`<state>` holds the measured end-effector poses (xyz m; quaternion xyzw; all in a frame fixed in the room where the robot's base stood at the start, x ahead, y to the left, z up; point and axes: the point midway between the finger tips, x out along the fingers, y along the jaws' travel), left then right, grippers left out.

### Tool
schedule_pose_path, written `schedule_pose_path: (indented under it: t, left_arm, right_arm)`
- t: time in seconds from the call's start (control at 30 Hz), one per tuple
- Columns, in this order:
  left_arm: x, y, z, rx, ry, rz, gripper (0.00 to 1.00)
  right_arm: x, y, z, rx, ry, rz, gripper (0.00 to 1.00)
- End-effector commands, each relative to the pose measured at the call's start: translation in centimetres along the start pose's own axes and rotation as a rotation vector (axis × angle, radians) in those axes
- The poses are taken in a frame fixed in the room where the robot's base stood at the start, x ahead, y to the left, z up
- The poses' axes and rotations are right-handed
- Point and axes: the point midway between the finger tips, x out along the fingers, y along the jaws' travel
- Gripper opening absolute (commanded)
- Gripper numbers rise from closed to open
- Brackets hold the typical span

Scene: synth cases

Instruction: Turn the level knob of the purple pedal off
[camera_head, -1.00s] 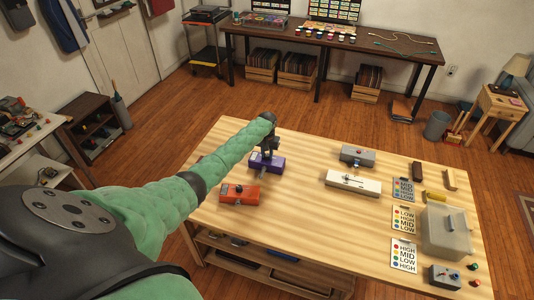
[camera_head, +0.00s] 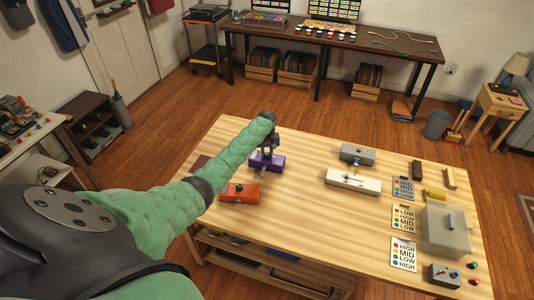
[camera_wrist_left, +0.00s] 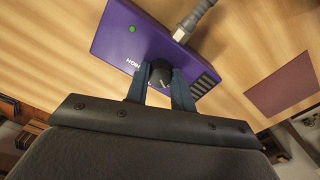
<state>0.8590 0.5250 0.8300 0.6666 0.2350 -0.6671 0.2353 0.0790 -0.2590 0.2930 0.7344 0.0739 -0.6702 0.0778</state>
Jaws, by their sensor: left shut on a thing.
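The purple pedal (camera_head: 277,165) lies on the wooden table in the head view. It fills the upper middle of the left wrist view (camera_wrist_left: 122,48), with a green light, partly hidden white lettering, a ribbed dark patch and a grey cable plug (camera_wrist_left: 182,34). Its dark round knob (camera_wrist_left: 161,73) has a pale pointer mark. My left gripper (camera_head: 267,152) is over the pedal, its two dark fingers (camera_wrist_left: 166,84) shut on the knob from both sides. The fingers hide part of the lettering. My right gripper is in neither view.
An orange pedal (camera_head: 240,192) lies close in front. A grey pedal (camera_head: 357,154) and a white one (camera_head: 352,182) lie to the right. A dark red flat patch (camera_wrist_left: 281,85) is beside the purple pedal. Label cards (camera_head: 404,218) and a grey case (camera_head: 446,231) occupy the right end.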

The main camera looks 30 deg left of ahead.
Motion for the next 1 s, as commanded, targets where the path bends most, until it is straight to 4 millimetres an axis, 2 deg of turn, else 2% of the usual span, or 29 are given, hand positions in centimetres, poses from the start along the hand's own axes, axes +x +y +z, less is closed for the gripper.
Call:
schedule_pose_path:
  t: [0.17,0.2,0.3,0.67,0.77,1.0]
  left_arm:
    - [0.0,0.0,0.0,0.001,0.000,0.000,0.01]
    - [0.0,0.0,0.0,0.001,0.000,0.000,0.30]
    - [0.0,0.0,0.0,0.001,0.000,0.000,0.46]
    - [-0.3,0.0,-0.1,0.002,0.002,0.001,0.46]
    - [-1.2,0.0,-0.1,0.002,0.002,0.001,0.46]
    - [-4.8,0.0,-0.1,0.002,0.003,0.001,0.46]
  right_arm:
    - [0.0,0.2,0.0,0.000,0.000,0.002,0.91]
    - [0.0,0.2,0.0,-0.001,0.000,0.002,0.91]
    - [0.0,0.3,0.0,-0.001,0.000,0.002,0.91]
    - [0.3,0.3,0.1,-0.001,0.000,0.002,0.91]
    - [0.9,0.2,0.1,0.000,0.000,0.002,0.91]
    - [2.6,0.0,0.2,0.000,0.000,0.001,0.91]
